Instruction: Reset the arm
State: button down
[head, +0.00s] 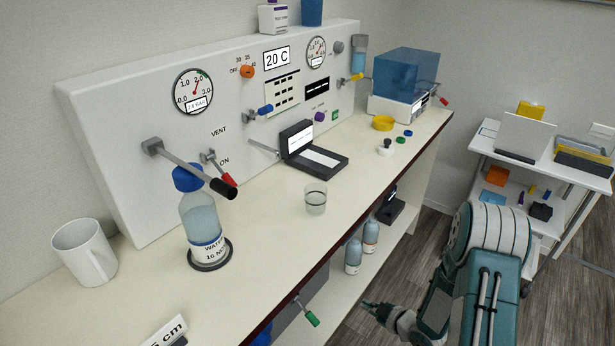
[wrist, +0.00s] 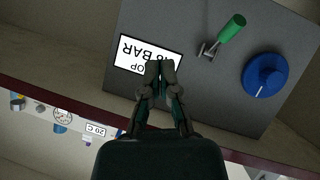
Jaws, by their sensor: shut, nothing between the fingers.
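My arm (head: 480,280) shows at the lower right of the head view, in front of the counter. My gripper (head: 372,306) is low beside the counter's front, below the counter top, and apart from everything. In the wrist view my gripper (wrist: 160,70) is shut and empty, its two fingertips together. Behind the fingertips stands a grey panel (wrist: 190,90) with a white label, partly covered by them. A green-handled lever (wrist: 231,28) and a blue knob (wrist: 264,75) are on that panel. The green handle (head: 313,319) also shows in the head view, left of my gripper.
The counter (head: 270,240) holds a water bottle (head: 203,220), a white mug (head: 85,252), a clear glass (head: 316,198) and a dark case (head: 315,155). Two bottles (head: 354,256) stand on the shelf below. A white cart (head: 545,165) stands at the right. Open floor lies between.

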jog(key=w+d+r+m+h, duration=0.1)
jog(key=w+d+r+h, duration=0.15)
jog(key=r, duration=0.35)
jog(key=w+d+r+m+h, duration=0.1)
jog(key=d+r+h, duration=0.15)
jog(key=r, duration=0.35)
jog(key=s+r+m+h, duration=0.4)
jog(key=r, duration=0.9)
jog(key=s+a+r+m+g, duration=0.2)
jog(key=s+r, duration=0.3)
jog(key=s, duration=0.6)
jog(key=s+a+r+m+g+y, duration=0.1)
jog(key=s+a+r+m, duration=0.3)
jog(key=s, duration=0.8)
notch_tip(320, 180, up, 2)
jog(key=shift+s+a+r+m+g, duration=0.2)
jog(key=shift+a+r+m+g, duration=0.1)
jog(key=shift+g, duration=0.3)
jog(key=c, duration=1.3)
grip_release()
jog(key=shift+c, duration=0.2)
